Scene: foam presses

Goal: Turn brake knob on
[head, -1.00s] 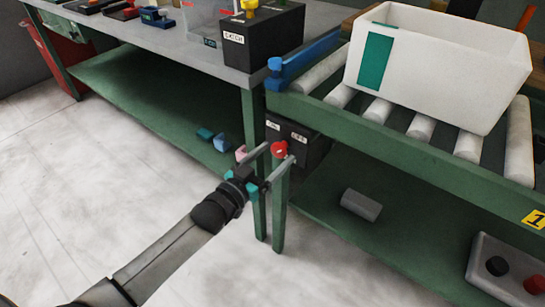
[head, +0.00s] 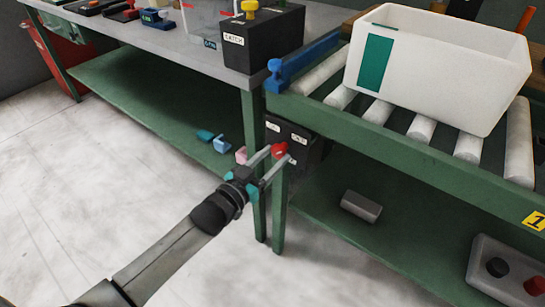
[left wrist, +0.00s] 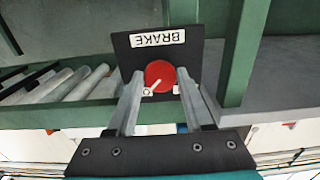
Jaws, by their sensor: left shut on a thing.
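The red brake knob (left wrist: 159,76) sits on a black box face under an upside-down BRAKE label (left wrist: 157,38) in the left wrist view. Its white pointer line slants to the lower left, towards a small white mark (left wrist: 147,92). A second mark at the lower right is partly hidden by a finger. In the head view the knob (head: 280,150) is on the black box (head: 305,152) below the conveyor's corner. My left gripper (head: 279,153) is shut on the knob, one finger on each side; it also shows in the left wrist view (left wrist: 160,78). My right gripper is out of view.
The green conveyor frame (head: 400,145) with rollers and a white bin (head: 455,75) is above and right of the box. Green table legs (head: 253,150) stand close to my gripper. A grey panel (head: 505,280) with black and red knobs is at lower right.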

